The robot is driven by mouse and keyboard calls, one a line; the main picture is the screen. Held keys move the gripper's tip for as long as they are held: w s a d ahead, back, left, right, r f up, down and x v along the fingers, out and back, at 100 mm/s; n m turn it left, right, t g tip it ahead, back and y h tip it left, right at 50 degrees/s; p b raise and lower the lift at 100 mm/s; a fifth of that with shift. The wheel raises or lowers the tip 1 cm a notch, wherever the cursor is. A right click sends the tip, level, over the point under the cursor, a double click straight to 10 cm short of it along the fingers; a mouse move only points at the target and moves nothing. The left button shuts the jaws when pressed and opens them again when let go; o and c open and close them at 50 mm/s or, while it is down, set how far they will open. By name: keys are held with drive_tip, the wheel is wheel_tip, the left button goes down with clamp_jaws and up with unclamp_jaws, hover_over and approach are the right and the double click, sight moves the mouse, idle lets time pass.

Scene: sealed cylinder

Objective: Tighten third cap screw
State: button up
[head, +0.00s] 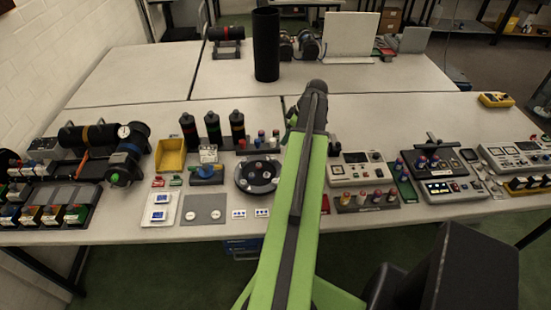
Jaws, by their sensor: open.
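My green arm reaches forward over the bench from the bottom of the head view. My gripper (306,106), dark, is at its far end, above the bench and right of a round black flanged part (258,174). My gripper is open; its fingertips are small and partly hidden by the arm, and I see nothing held in it. The round part lies flat and has several small coloured pieces on its top, which may be the cap screws; I cannot tell which is the third. Several small knobs or screws stand near a black block (259,147) behind it.
Three black bottles (212,128), a yellow bin (171,155) and a tall black cylinder (266,45) stand left of or behind my arm. Control boxes (360,168) and a knob rack (366,203) crowd the right. The back-left tabletop (130,75) is clear.

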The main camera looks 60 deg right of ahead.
sight(273, 157)
drive_tip(key=b+x, duration=1.1)
drive_tip(key=x, duration=0.2)
drive_tip(key=shift+f, duration=0.2)
drive_tip(key=shift+w+f, duration=0.15)
drive_tip(key=shift+f, duration=0.05)
drive_tip(key=shift+r, duration=0.1)
clamp_jaws()
drive_tip(key=shift+d, duration=0.2)
drive_tip(key=shift+a, duration=0.1)
